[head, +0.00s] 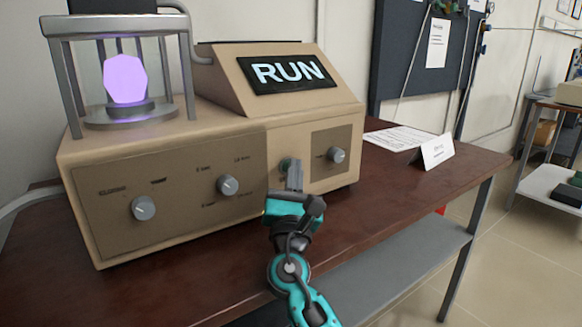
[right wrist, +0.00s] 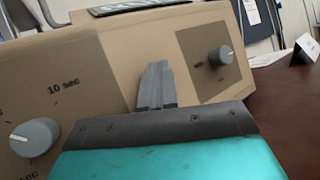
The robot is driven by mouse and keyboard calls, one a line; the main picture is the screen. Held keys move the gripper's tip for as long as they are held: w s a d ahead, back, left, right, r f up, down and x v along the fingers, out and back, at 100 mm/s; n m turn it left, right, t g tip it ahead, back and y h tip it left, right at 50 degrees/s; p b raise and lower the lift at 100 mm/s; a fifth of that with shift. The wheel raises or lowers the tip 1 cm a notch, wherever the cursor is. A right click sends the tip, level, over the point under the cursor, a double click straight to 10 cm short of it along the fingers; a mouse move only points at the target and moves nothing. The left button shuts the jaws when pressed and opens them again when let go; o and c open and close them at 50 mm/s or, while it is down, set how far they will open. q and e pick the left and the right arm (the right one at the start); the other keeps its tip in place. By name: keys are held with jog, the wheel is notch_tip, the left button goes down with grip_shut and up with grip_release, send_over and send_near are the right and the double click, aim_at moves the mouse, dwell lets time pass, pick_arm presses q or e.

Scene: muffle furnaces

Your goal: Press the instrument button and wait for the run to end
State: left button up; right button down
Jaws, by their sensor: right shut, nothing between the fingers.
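The beige instrument (head: 210,126) stands on the dark red-brown table. Its sloped display (head: 288,73) reads "RUN" in light letters. A purple glowing sample (head: 124,79) sits in the metal-framed holder at its left. A round greenish button (head: 287,165) shows partly on the front panel, mostly hidden behind my right gripper (head: 295,175). That gripper is shut and empty, with its fingertips at the front panel by the button; I cannot tell whether they touch it. In the right wrist view the shut fingers (right wrist: 155,85) point at the beige front and cover the button. My left gripper is not in view.
Grey knobs (head: 143,208) are on the front panel, one (head: 337,155) right of the fingers. A white folded card (head: 437,151) and a paper sheet (head: 398,138) lie on the table (head: 400,195) at the right. The table front right is clear.

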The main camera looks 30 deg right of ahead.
jog(key=shift+w+a+f, duration=0.1)
jog(key=shift+f, duration=0.35)
jog(key=shift+s+f, duration=0.55)
jog(key=shift+s, duration=0.05)
jog(key=shift+s+d+r+p, duration=0.1)
jog(key=shift+s+d+p, duration=0.1)
jog(key=shift+s, duration=1.05)
jog(key=shift+s+d+r+p, duration=0.1)
jog(key=shift+s+d, duration=0.05)
jog(key=shift+s, duration=1.05)
